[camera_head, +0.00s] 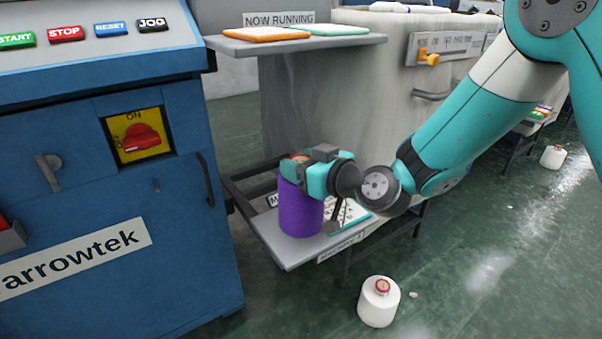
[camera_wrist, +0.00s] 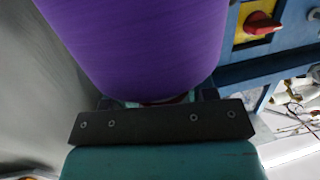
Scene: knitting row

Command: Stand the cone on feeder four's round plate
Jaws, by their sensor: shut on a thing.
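The purple cone (camera_head: 300,209) stands upright in the head view, low over or on a grey shelf (camera_head: 285,250) beside the blue machine. I cannot tell whether its base touches the shelf. My gripper (camera_head: 303,168) reaches in from the right and is shut on the cone's top. In the wrist view the purple cone (camera_wrist: 140,45) fills the upper middle, in front of my gripper (camera_wrist: 160,103). No round plate shows clearly under the cone, and its underside is hidden.
A blue machine (camera_head: 110,220) with a red switch (camera_head: 141,138) stands close on the left. A white cone (camera_head: 379,302) stands on the floor in front of the shelf, and another white cone (camera_head: 553,157) is farther right. An upper shelf (camera_head: 230,46) overhangs behind.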

